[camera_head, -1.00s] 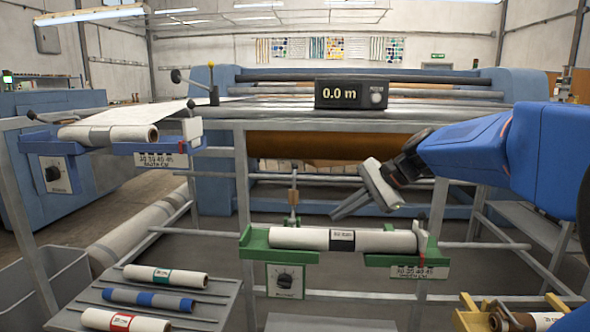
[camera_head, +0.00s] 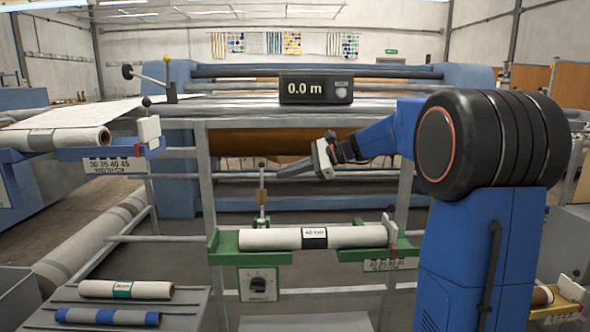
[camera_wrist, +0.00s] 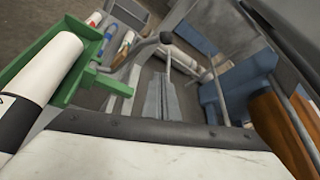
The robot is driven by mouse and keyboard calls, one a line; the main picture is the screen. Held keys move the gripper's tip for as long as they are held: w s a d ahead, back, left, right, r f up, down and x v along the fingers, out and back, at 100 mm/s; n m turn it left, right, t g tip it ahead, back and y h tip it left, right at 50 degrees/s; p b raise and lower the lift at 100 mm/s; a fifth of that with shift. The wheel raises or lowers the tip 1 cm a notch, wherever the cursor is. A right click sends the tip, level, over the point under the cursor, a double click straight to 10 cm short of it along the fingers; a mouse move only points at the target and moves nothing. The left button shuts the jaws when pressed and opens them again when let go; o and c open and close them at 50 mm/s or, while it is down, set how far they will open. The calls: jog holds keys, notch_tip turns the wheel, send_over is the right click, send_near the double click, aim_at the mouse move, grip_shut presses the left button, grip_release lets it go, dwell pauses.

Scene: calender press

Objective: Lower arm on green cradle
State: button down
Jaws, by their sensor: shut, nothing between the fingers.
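The green cradle (camera_head: 230,245) carries a white roll (camera_head: 350,236) with a black label. An upright arm (camera_head: 262,213) with a brown block and a dark knob on top stands at the back left of this cradle. My gripper (camera_head: 281,174) is shut and empty, above and behind the roll. Its fingers point left towards the upright arm's upper part; I cannot tell whether they touch it. In the wrist view, the two grey fingers (camera_wrist: 164,98) lie together. The green cradle (camera_wrist: 72,85) and part of the white roll (camera_wrist: 45,65) are at the left there.
A blue cradle (camera_head: 97,154) with another roll is at the left. A shelf (camera_head: 180,318) with several rolls is at lower left. The calender's rollers (camera_head: 230,113) and its 0.0 m counter (camera_head: 315,88) stand behind. A yellow cradle (camera_head: 553,311) is at lower right.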

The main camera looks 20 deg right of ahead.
jog(key=shift+w+a+r, duration=0.1)
jog(key=shift+a+r, duration=0.2)
jog(key=shift+a, duration=0.45)
jog(key=shift+w+a+r, duration=0.1)
jog(key=shift+a+r, duration=0.15)
jog(key=shift+a, duration=0.55)
jog(key=shift+w+a+r, duration=0.1)
jog(key=shift+a+r, duration=0.2)
jog(key=shift+a, duration=0.45)
jog(key=shift+s, duration=0.15)
